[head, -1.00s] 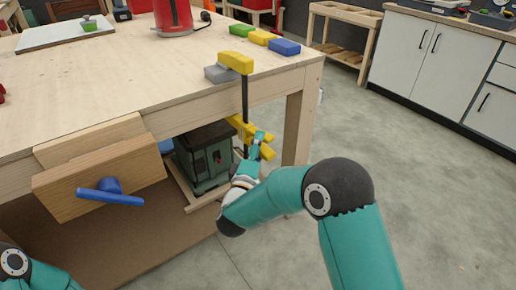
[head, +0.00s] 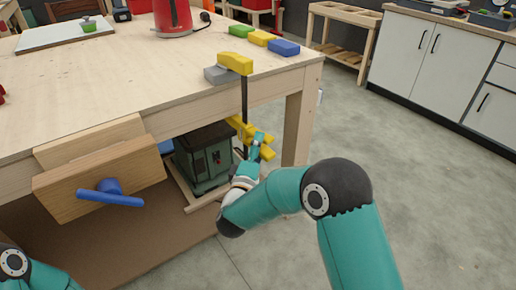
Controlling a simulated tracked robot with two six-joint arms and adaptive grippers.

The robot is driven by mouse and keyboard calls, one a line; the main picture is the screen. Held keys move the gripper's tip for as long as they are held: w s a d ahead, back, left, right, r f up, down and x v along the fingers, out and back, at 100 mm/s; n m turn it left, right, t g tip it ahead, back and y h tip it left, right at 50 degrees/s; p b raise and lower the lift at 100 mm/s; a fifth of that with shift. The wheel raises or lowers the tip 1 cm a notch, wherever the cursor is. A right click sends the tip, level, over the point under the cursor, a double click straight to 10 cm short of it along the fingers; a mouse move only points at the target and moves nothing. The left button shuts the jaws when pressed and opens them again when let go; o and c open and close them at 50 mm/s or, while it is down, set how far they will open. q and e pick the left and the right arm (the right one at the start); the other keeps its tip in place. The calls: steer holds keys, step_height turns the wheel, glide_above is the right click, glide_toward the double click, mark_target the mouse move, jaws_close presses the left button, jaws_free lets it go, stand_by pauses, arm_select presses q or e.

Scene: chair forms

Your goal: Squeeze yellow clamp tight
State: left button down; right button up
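The yellow clamp (head: 236,63) stands at the right front edge of the wooden workbench (head: 140,70). Its upper jaw lies over a grey block (head: 220,75) on the bench top. Its dark bar runs down past the edge to the yellow lower part (head: 241,127) below the top. My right gripper (head: 258,146) is at this lower part, by the yellow handle, and looks in contact with it. The fingers are small and partly hidden, so I cannot tell whether they are closed on it. My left arm shows only at the bottom left corner; its gripper is out of view.
A wooden vise (head: 100,180) with a blue handle (head: 110,194) projects from the bench front. A dark green machine (head: 206,157) stands underneath. Green, yellow and blue blocks (head: 284,47) and a red kettle (head: 172,15) sit on top. The floor to the right is clear.

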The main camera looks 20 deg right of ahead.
steer(key=shift+d+f, duration=0.1)
steer(key=shift+f, duration=0.05)
steer(key=shift+w+d+f, duration=0.1)
steer(key=shift+w+d, duration=0.1)
steer(key=shift+d, duration=0.2)
steer(key=shift+o, duration=0.5)
